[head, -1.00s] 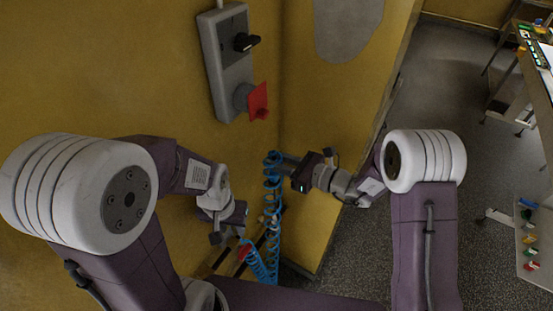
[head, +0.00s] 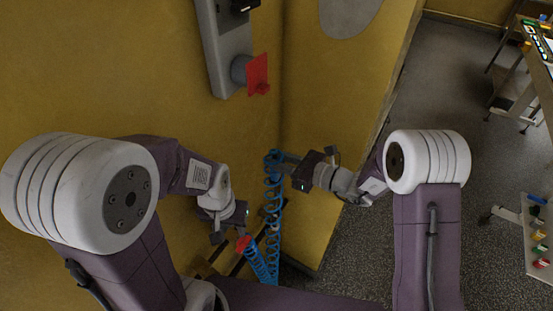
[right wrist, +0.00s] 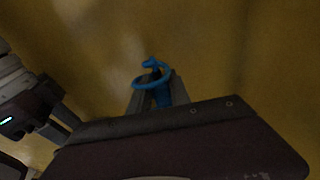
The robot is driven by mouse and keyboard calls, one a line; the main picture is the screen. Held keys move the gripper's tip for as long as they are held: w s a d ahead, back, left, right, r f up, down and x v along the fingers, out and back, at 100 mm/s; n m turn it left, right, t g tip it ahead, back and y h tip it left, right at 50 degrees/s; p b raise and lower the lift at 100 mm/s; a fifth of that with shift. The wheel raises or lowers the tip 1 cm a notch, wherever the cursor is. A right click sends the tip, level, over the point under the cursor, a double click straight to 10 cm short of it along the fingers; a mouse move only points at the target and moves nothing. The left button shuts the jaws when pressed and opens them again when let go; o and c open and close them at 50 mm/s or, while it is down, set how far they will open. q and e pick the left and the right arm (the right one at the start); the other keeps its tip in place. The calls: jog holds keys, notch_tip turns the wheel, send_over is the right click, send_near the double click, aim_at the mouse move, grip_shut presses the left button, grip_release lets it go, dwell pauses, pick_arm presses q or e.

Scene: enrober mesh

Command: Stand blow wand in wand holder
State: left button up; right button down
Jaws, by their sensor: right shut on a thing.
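My right gripper (head: 280,160) is shut on the top of a blue coiled hose (head: 272,190), which hangs down in coils. In the right wrist view, my right gripper (right wrist: 153,100) has a blue ring and stub (right wrist: 152,72) between its fingers. My left gripper (head: 229,235) is lower and to the left, with its fingers apart; it also shows in the right wrist view (right wrist: 62,125). A small red part (head: 243,243) is beside its fingertips, near the lower hose coils. I cannot clearly make out the blow wand or the wand holder.
A grey wall box (head: 222,50) with a red switch handle (head: 258,75) is on the yellow wall above. The yellow walls meet in a corner close behind the grippers. Open grey floor (head: 430,100) and a table (head: 535,70) are at the right.

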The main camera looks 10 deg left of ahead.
dwell(0.3)
pick_arm(q)
jog(key=shift+f+b, duration=0.45)
jog(key=shift+b, duration=0.1)
pick_arm(e)
jog(key=shift+f, duration=0.3)
jog(key=shift+r, duration=0.1)
pick_arm(q)
jog(key=shift+f, duration=0.15)
jog(key=shift+f, duration=0.1)
